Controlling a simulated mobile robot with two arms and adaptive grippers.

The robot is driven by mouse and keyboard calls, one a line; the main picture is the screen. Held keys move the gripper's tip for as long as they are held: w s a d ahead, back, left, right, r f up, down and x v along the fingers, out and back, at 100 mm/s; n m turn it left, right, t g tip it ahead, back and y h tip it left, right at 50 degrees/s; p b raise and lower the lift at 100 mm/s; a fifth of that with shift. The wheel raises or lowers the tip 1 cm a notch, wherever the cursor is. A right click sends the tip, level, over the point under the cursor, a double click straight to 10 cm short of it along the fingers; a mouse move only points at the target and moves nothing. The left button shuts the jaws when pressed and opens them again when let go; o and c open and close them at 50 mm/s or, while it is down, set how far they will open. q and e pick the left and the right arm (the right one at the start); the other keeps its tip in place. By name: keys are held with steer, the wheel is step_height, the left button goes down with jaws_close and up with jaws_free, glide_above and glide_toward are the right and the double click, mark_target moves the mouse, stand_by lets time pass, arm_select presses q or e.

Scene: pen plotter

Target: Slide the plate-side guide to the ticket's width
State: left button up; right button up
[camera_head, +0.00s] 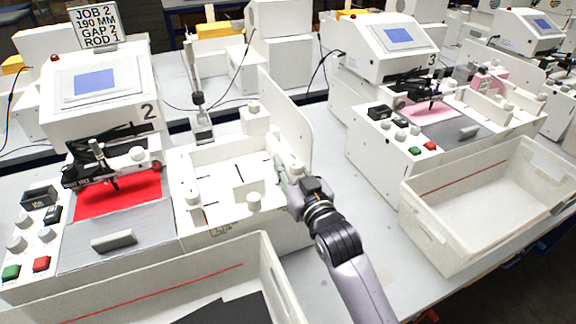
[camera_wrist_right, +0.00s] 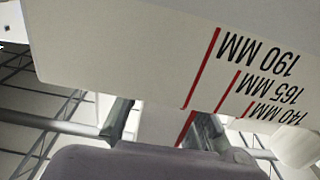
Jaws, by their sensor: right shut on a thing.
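The ticket (camera_head: 95,27) stands on top of plotter 2 and reads JOB 2, 190 MM, GAP 2, ROD 1. The white feed tray (camera_head: 215,222) is beside this plotter, at the middle of the head view. My right gripper (camera_head: 284,172) is at the tray's right side, and its fingers (camera_wrist_right: 160,120) show in the right wrist view. They are shut on the white plate-side guide (camera_wrist_right: 155,125), mostly hidden by the gripper. My left gripper is out of view.
A tall white plate (camera_head: 287,115) stands behind my gripper. White bins stand in front (camera_head: 180,285) and at the right (camera_head: 480,205). Plotter 3 (camera_head: 385,50) is behind to the right. Bare table shows between the tray and the right bin.

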jaws_close()
steer(key=shift+w+d+r+p, duration=0.1)
steer(key=shift+w+d+p, duration=0.1)
steer(key=shift+d+p, duration=0.25)
steer(key=shift+w+d, duration=0.1)
steer(key=shift+d, duration=0.1)
steer(key=o, duration=0.9)
jaws_free()
steer(key=shift+c, duration=0.2)
steer(key=v, duration=1.2)
